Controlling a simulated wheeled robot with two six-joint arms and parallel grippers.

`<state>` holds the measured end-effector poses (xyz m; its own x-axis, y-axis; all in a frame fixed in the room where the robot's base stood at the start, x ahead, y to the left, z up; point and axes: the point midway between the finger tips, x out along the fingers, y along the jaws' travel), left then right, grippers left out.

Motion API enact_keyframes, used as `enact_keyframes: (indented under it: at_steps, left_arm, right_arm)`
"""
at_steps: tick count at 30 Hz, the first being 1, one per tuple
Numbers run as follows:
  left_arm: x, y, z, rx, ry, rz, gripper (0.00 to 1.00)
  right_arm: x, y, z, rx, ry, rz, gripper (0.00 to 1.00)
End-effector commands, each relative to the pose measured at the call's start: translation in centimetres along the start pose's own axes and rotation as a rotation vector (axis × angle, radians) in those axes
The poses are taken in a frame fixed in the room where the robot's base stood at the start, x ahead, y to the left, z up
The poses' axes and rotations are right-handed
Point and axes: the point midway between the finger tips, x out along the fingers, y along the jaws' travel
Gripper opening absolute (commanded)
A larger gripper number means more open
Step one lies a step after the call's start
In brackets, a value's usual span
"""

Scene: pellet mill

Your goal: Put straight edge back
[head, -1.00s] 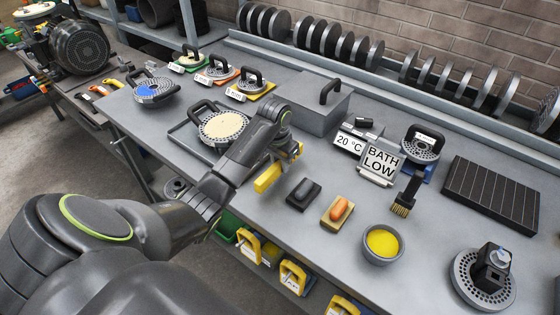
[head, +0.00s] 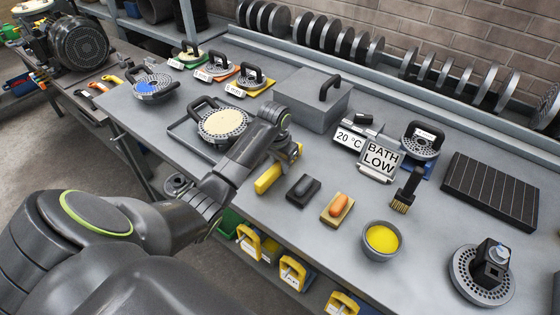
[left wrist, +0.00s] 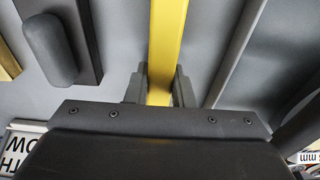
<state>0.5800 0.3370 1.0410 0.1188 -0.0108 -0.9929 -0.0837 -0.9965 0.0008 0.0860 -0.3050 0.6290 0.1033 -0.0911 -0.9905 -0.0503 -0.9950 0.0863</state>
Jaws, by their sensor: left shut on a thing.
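The straight edge is a yellow bar (head: 267,179), seen near the front edge of the bench in the head view. In the left wrist view the yellow bar (left wrist: 167,40) runs up from between my fingers. My left gripper (head: 287,160) is shut on it, with one finger on each side in the left wrist view (left wrist: 160,85). My wrist hides part of the bar in the head view. I cannot tell whether the bar touches the bench. My right gripper is out of view.
A black block (head: 303,188) and an orange-topped block (head: 337,208) lie right of the bar. A round plate with a cream face (head: 222,124) sits on a tray behind it. A bowl of yellow material (head: 381,240) stands farther right. Yellow-handled items (head: 293,272) sit below the bench edge.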

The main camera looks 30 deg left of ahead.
Motion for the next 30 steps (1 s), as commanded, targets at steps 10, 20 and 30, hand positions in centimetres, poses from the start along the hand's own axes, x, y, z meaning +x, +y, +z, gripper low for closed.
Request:
enact_keyframes:
  at_steps: [10,20,30]
  left_arm:
    - [0.07,-0.02,-0.05,0.000,0.002,-0.001,0.00]
    - [0.08,-0.02,-0.02,0.000,0.000,0.000,0.00]
    - [0.35,-0.04,-0.02,0.000,0.002,-0.001,0.25]
  right_arm:
    - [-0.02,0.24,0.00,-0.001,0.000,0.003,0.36]
    - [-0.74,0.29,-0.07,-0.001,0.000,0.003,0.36]
    - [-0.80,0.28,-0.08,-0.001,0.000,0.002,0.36]
